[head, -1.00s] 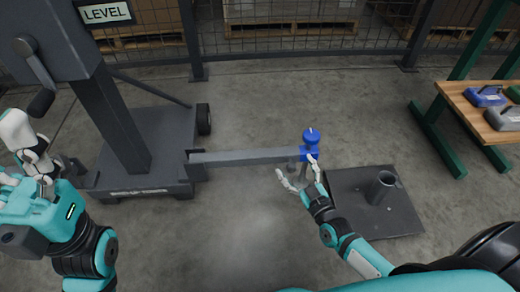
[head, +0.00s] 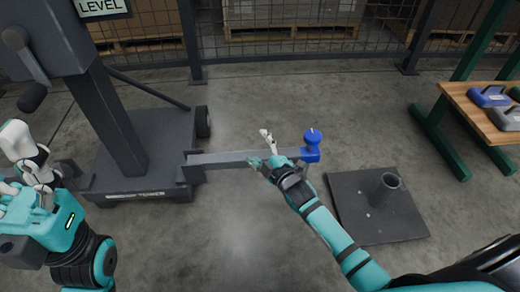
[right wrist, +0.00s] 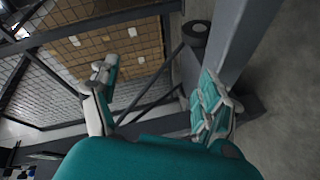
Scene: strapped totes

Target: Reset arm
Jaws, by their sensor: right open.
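My right gripper (head: 268,150) is in front of the grey horizontal arm (head: 222,159) of the stand, left of the blue end piece (head: 312,145). In the right wrist view its two fingers (right wrist: 155,95) are spread wide with nothing between them. My left gripper (head: 28,165) is at the left edge, beside the stand's base; its fingers are partly hidden and I cannot tell whether they are open.
The dark stand (head: 110,130) with the LEVEL sign (head: 100,6) fills the left. A dark plate with an upright tube (head: 385,188) lies on the floor at right. A wooden-topped bench (head: 490,115) holds blue and grey weights. Mesh fencing (head: 290,45) runs behind.

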